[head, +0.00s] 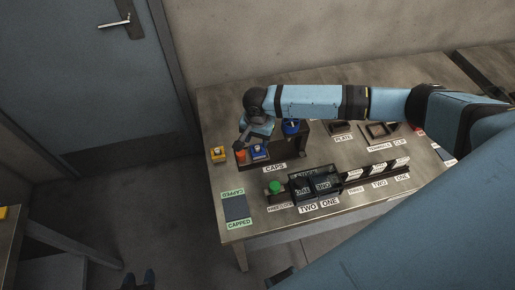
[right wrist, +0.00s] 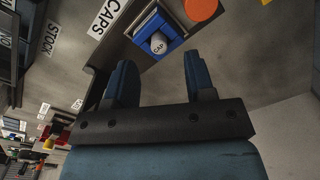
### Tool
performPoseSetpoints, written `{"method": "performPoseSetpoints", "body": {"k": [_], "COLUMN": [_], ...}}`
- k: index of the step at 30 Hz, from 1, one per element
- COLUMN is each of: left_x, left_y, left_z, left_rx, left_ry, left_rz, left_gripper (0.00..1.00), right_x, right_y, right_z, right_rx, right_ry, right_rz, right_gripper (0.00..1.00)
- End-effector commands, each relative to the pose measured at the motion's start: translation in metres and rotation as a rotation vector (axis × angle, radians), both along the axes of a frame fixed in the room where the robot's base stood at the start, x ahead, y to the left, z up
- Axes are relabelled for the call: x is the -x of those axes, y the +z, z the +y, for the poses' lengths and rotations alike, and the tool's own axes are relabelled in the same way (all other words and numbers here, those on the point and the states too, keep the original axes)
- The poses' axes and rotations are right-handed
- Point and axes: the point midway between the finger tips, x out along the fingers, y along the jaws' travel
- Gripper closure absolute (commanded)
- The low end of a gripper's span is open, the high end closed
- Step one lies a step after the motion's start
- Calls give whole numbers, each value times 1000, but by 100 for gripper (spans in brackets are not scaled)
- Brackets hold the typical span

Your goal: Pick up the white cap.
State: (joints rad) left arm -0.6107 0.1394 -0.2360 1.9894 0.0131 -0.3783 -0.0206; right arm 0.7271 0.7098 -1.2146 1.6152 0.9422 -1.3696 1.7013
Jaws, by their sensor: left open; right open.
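The white cap (right wrist: 158,44), marked CAP, sits in a blue square holder (right wrist: 172,23) in the right wrist view. In the head view the blue holder (head: 259,154) stands behind the CAPS label, with the cap a small pale spot on it. My right gripper (head: 257,138) is just above and behind the holder. In the right wrist view my right gripper (right wrist: 160,68) is open and empty, its fingers short of the cap, which lies between their lines.
An orange round part (right wrist: 201,9) is next to the holder. A yellow block (head: 218,155) stands at the table's left edge. A green button (head: 275,187) and dark bins (head: 314,187) stand in front. A dark pad (head: 236,208) lies between CAPPED labels.

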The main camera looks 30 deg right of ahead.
Motion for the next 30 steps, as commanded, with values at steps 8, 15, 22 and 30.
{"method": "performPoseSetpoints", "body": {"k": [8,15,22,30], "left_x": [0,1,1,2], "left_y": [8,8,6,3], "left_z": [0,1,1,1], "left_rx": [1,1,1,0], "left_ry": [1,1,1,1], "left_rz": [-4,-4,-2,2], "left_gripper": [57,57,57,57], "right_x": [2,4,5,6], "right_y": [-38,-46,-48,-49], "right_z": [0,0,0,1], "right_rx": [1,2,2,1], "right_ry": [0,1,1,2], "right_rz": [1,4,6,7], "right_gripper": [50,50,89,100]}}
